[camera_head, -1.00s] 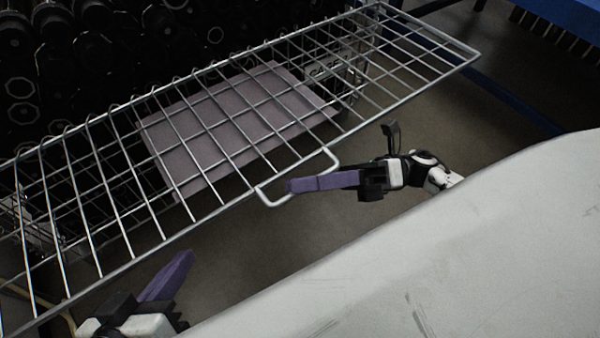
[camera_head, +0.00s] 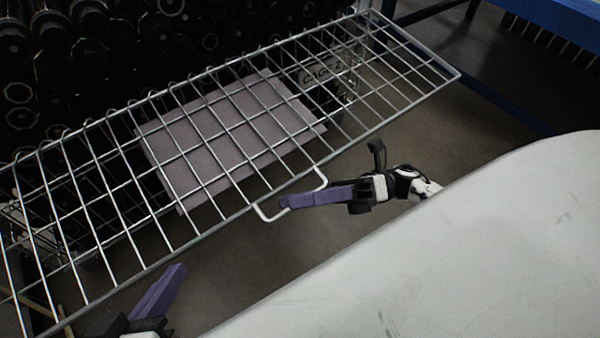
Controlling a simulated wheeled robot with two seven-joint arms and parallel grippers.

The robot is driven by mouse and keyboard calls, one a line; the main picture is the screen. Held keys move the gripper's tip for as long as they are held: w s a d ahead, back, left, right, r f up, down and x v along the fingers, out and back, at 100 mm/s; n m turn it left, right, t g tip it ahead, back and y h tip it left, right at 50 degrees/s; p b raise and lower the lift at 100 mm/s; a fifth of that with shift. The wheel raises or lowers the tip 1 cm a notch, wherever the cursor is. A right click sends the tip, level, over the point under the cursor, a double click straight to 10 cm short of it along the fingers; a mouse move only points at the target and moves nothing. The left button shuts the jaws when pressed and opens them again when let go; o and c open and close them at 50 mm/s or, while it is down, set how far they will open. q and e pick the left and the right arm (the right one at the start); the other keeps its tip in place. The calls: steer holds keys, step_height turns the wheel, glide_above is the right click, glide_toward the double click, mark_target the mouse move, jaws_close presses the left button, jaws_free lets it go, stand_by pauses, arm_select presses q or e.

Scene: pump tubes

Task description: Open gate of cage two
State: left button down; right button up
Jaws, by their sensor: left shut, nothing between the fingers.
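The gate of cage two is a wire-grid panel (camera_head: 254,206) that slants across the left and middle of the view, swung out from the cage. A bent-wire handle (camera_head: 322,177) sticks out from the gate's near edge. My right gripper (camera_head: 284,202) has its purple fingertips at this handle, overlapping its lower left part. Whether its fingers are closed round the wire cannot be made out. My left gripper (camera_head: 180,268) is shut and empty at the lower left, below the gate's near edge and apart from it.
A pale flat panel (camera_head: 170,150) lies behind the gate's wires. Many dark, round-ended objects (camera_head: 22,93) are stacked at the upper left. A blue frame (camera_head: 565,15) stands at the upper right. Bare floor (camera_head: 445,115) shows right of the gate.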

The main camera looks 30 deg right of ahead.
steer(key=shift+r, duration=0.2)
stand_by(0.3)
steer(key=v, duration=1)
steer(key=shift+d, duration=0.2)
steer(key=shift+w, duration=0.1)
steer(key=shift+f, duration=0.15)
